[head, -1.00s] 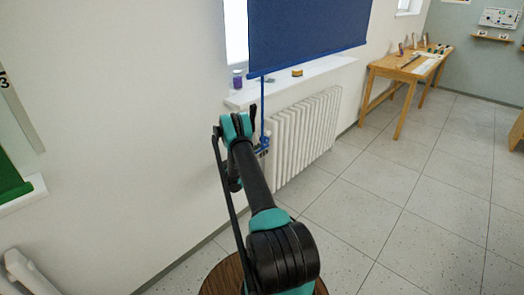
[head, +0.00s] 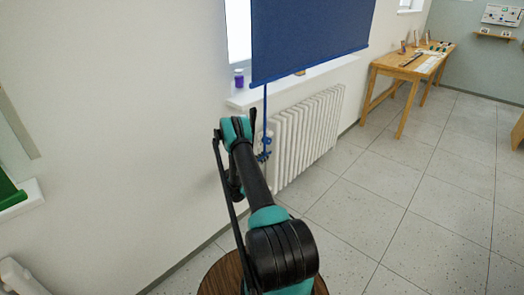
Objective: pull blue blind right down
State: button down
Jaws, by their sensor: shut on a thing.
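The blue blind (head: 312,35) hangs over the window, its lower edge now at about the height of the white sill. A blue cord (head: 265,108) runs straight down from its lower left part to a blue pull (head: 264,155). My gripper (head: 262,147) is at the pull beside the radiator, shut on it. My arm hides much of the gripper, so the fingers show only in part.
A white radiator (head: 306,133) stands right behind the cord. The sill (head: 248,99) holds a purple jar (head: 239,78) and a small yellowish thing, mostly covered by the blind. A round brown wooden top (head: 215,277) lies below my arm. A wooden table (head: 407,69) stands at the back right.

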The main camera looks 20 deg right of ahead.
jog(key=shift+s+f, duration=0.1)
jog(key=shift+f, duration=0.25)
jog(key=c, duration=1.5)
grip_release()
jog(key=shift+c, duration=0.2)
jog(key=shift+r, duration=0.1)
notch_tip(320, 180, up, 10)
jog(key=shift+c, duration=0.4)
